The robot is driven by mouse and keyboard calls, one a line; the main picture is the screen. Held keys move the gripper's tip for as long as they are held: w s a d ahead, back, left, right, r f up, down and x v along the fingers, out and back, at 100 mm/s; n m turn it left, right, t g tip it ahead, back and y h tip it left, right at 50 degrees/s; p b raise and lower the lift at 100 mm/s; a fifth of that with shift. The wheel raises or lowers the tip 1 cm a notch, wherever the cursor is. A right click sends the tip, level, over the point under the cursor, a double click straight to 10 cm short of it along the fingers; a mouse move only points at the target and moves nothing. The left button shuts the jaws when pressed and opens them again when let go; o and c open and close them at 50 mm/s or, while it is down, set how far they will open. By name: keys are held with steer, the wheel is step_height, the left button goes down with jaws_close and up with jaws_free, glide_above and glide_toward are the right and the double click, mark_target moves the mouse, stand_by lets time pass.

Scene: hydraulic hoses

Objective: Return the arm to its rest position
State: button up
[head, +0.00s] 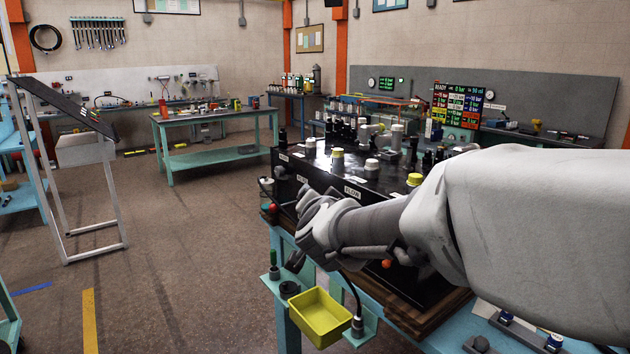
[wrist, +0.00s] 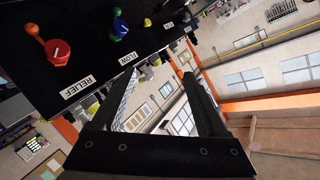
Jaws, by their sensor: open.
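My arm (head: 400,222) reaches in from the right in the head view, across the front of a black hydraulic bench unit (head: 335,172). Its wrist end is near the unit's left front corner, above the yellow bin. In the wrist view my gripper (wrist: 160,75) is open, its two dark fingers apart with nothing between them. Beyond the fingers are the room's wall and windows. The unit's black panel (wrist: 35,65) fills the upper left there, with a red knob (wrist: 57,53) by a RELIEF label and a blue-green knob (wrist: 121,27) by a FLOW label.
A yellow bin (head: 319,318) hangs on the bench's left side below my wrist. Bottles and caps stand on the unit. A grey-framed stand (head: 105,200) is at left, and a teal table (head: 214,118) stands farther back. The floor between them is clear.

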steer(key=s+d+f+n+g, duration=0.2)
steer(key=s+d+g, duration=0.1)
steer(key=s, duration=0.7)
steer(key=s+d+f+n+g+p, duration=0.1)
steer(key=s+d+f+n+g, duration=0.2)
steer(key=s, duration=0.7)
steer(key=s+d+f+n+g+p, duration=0.1)
steer(key=s+d+f+n+g, duration=0.1)
steer(key=s+d, duration=0.5)
steer(key=s+g, duration=0.1)
steer(key=s, duration=0.2)
steer(key=shift+f+g, duration=0.15)
steer(key=shift+g, duration=0.15)
steer(key=shift+c, duration=0.3)
steer(key=c, duration=0.4)
steer(key=shift+o, duration=0.2)
steer(key=shift+d, duration=0.15)
